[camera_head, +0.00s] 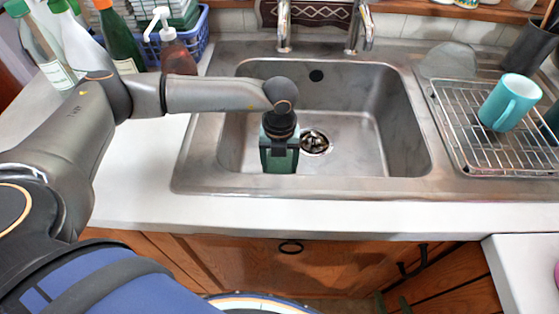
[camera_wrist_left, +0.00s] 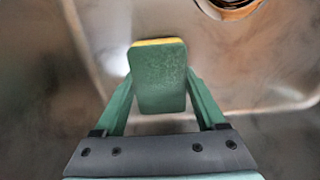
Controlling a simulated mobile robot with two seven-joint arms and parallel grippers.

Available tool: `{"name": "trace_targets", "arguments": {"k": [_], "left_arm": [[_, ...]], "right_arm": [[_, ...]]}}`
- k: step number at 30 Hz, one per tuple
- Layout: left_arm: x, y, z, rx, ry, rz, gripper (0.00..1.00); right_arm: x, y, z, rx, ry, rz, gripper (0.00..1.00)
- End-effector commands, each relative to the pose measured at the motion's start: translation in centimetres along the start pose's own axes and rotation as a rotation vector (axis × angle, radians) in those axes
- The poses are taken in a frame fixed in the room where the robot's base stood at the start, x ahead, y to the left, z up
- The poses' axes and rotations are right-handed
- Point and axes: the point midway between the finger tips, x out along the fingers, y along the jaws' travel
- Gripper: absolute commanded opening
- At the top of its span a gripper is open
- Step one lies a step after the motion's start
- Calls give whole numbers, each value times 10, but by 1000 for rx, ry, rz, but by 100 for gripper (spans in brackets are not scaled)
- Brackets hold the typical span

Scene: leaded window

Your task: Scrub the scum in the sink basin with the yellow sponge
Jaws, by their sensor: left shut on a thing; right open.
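My left gripper (camera_head: 279,160) reaches down into the left part of the steel sink basin (camera_head: 375,125). In the left wrist view the gripper (camera_wrist_left: 160,88) is shut on the sponge (camera_wrist_left: 158,78), which has a dark green face and a thin yellow edge at its far end. In that view the basin surface (camera_wrist_left: 250,85) has blurred brownish patches; I cannot tell for sure which are scum and which are reflections. Whether the sponge touches the basin floor cannot be told. My right gripper is not in view.
The drain (camera_head: 315,142) lies right of the gripper. The faucet (camera_head: 357,28) stands behind the basin. A wire rack (camera_head: 470,140) with a teal mug (camera_head: 510,102) is at right. A soap bottle (camera_head: 176,52) and a blue basket (camera_head: 199,38) stand at back left. The basin's right half is free.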

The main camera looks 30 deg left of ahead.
Motion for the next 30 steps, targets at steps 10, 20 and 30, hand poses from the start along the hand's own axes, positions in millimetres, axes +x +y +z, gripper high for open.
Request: {"name": "trace_targets", "arguments": {"k": [10, 20, 30], "left_arm": [[0, 0, 0, 0, 0, 0, 28], [2, 0, 0, 0, 0, 0, 28], [7, 0, 0, 0, 0, 0, 28]], "right_arm": [[-1, 0, 0, -4, 1, -1, 59], [0, 0, 4, -4, -3, 0, 59], [3, 1, 8, -4, -4, 1, 59]]}}
